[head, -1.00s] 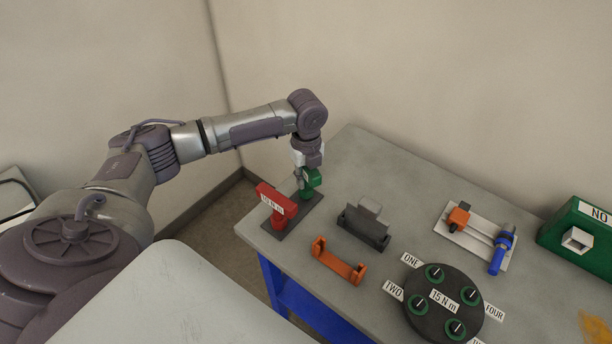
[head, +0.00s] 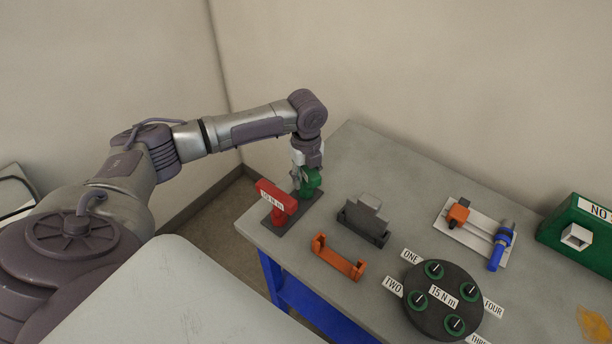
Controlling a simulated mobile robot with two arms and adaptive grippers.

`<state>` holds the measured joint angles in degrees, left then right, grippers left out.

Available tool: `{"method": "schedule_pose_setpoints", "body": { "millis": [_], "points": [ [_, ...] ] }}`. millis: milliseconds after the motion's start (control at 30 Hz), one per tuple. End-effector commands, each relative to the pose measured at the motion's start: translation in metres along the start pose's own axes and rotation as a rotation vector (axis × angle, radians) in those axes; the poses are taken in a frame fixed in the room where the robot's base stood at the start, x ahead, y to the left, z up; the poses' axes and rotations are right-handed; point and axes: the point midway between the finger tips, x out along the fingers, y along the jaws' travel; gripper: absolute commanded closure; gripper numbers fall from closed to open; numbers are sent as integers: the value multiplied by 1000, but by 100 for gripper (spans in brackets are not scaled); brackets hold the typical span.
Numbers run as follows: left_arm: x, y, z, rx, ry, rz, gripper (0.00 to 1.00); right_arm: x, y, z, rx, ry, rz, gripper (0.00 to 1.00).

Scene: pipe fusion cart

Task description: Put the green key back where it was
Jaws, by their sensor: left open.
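The green key (head: 312,181) stands on the dark base plate (head: 300,212) near the table's left corner. The red key (head: 277,199), with a white label, stands on the same plate in front of it. My left gripper (head: 300,180) is open and is at the green key, pointing down from above. The gripper covers part of the key, so I cannot tell whether the fingers touch it. My right gripper is not in view.
A grey block in a dark holder (head: 364,220) and an orange bracket (head: 338,258) stand to the right. Beyond are a round dial plate (head: 425,318), a white plate with orange and blue parts (head: 463,240), and a green box (head: 584,245). The table's back is clear.

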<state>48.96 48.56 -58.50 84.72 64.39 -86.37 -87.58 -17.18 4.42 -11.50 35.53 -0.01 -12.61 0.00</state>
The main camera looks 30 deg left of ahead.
Motion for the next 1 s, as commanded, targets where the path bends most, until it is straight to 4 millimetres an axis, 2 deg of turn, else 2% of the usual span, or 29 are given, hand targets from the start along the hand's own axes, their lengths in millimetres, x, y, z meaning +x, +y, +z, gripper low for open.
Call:
{"method": "schedule_pose_setpoints", "body": {
  "millis": [167,400,600,800,1000],
  "points": [
    [-22,-1,1,1,-1,-5,56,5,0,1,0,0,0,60],
    [-76,-2,1,1,-2,-6,56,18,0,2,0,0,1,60],
    [-112,-1,0,0,-1,-3,56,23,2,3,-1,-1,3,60],
    [-129,-1,0,-1,0,-2,56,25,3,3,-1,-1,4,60],
    [-131,0,0,0,1,0,56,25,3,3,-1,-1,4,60]
  ]
}}
